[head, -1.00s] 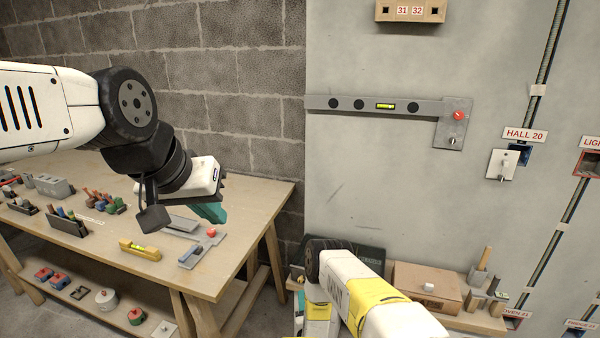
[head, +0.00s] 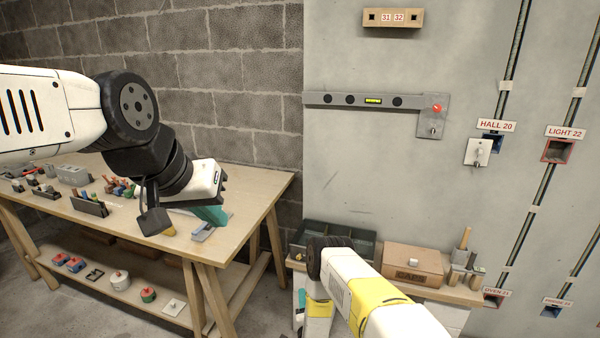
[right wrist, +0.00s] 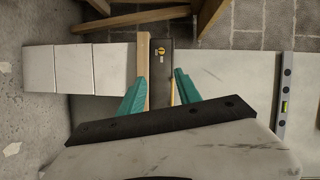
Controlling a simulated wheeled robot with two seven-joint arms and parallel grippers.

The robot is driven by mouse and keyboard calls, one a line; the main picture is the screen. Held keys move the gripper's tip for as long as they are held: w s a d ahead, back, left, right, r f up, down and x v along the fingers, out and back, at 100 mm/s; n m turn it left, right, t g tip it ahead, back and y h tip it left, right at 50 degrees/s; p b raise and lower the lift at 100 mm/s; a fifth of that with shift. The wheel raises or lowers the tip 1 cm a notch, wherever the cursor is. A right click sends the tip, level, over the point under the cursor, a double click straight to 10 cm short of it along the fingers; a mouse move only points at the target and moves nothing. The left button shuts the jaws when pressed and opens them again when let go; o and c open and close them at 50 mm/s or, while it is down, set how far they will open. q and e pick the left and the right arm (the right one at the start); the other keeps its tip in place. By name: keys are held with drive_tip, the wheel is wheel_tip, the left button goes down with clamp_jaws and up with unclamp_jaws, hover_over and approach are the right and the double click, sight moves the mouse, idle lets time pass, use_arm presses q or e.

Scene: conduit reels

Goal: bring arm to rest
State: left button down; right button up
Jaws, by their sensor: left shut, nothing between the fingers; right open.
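My left gripper (head: 212,214) hangs at the end of the left arm, above the right end of the wooden workbench (head: 262,190). Its teal fingers are shut with nothing visible in them. My right arm, white and yellow, comes in low in the head view, in front of the low shelf by the wall. In the right wrist view, the teal fingers of my right gripper (right wrist: 160,90) are spread apart and empty. Between them, further off, a dark surface with a small yellow mark shows.
The wall panel carries a grey bar with a level (head: 373,100), a HALL 20 switch plate (head: 477,152) and a LIGHT 22 box (head: 557,150). A CAPS box (head: 414,262) and a dark tray (head: 340,238) stand on the low shelf. Several small parts lie on the workbench.

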drive_tip(key=w+d+r+n+g, duration=0.1)
drive_tip(key=w+r+n, duration=0.1)
drive_tip(key=w+r, duration=0.65)
drive_tip(key=w+r+n+g, duration=0.1)
drive_tip(key=w+r+g, duration=0.1)
drive_tip(key=w+r, duration=0.65)
drive_tip(key=s+d+r+n+g+y, duration=0.1)
drive_tip(key=s+d+r+n, duration=0.15)
drive_tip(key=r, duration=0.85)
drive_tip(key=s+d+r+n+g, duration=0.1)
drive_tip(key=s+r+n, duration=0.15)
drive_tip(key=r, duration=0.85)
drive_tip(key=s+d+r+n+g, duration=0.3)
drive_tip(key=s+d+r, duration=0.1)
drive_tip(key=s+r, duration=1.05)
drive_tip(key=s+d+r+n+g, duration=0.1)
drive_tip(key=s+d+n, duration=0.1)
drive_tip(key=s, duration=1.1)
drive_tip(key=s+d+r+n+g, duration=0.1)
drive_tip(key=s+d+r+n, duration=0.1)
drive_tip(key=s, duration=1.1)
drive_tip(key=shift+d+g, duration=0.15)
drive_tip(key=shift+g, duration=0.25)
